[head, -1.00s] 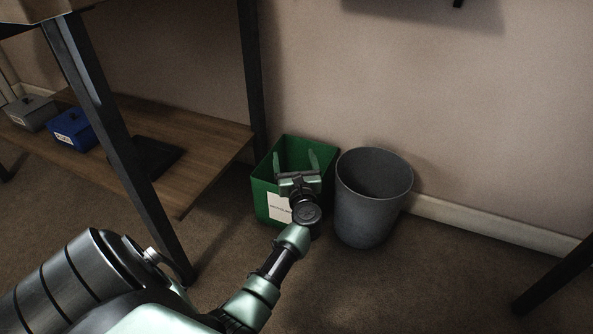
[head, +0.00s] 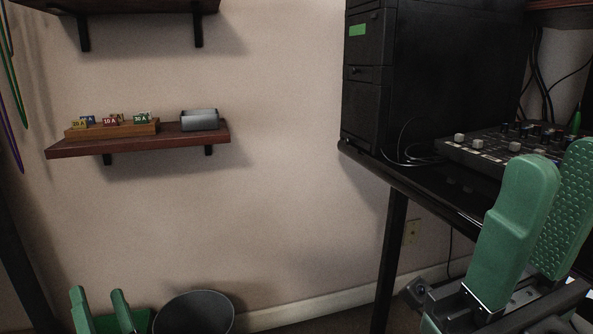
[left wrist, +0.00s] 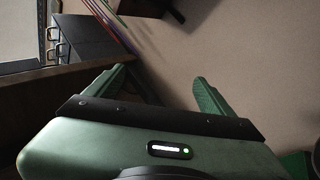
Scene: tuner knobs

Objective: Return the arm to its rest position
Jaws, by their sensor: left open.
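My left gripper (head: 98,293) is at the bottom left of the head view, in front of the green bin. Its two green fingers point up, stand apart and hold nothing. In the left wrist view the same open fingers (left wrist: 160,85) have an empty gap between them. The rest of my left arm is below the head view. My right gripper (head: 557,153) is large and close at the lower right of the head view, before the desk. Its fingers are apart, with nothing visible between them.
A green bin (head: 140,321) and a grey bin (head: 195,312) stand by the wall. A wall shelf (head: 190,139) holds a rack of labelled pieces (head: 135,130) and a grey box (head: 199,120). A black desk (head: 430,195) carries a mixer (head: 485,150) and a black cabinet (head: 440,70).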

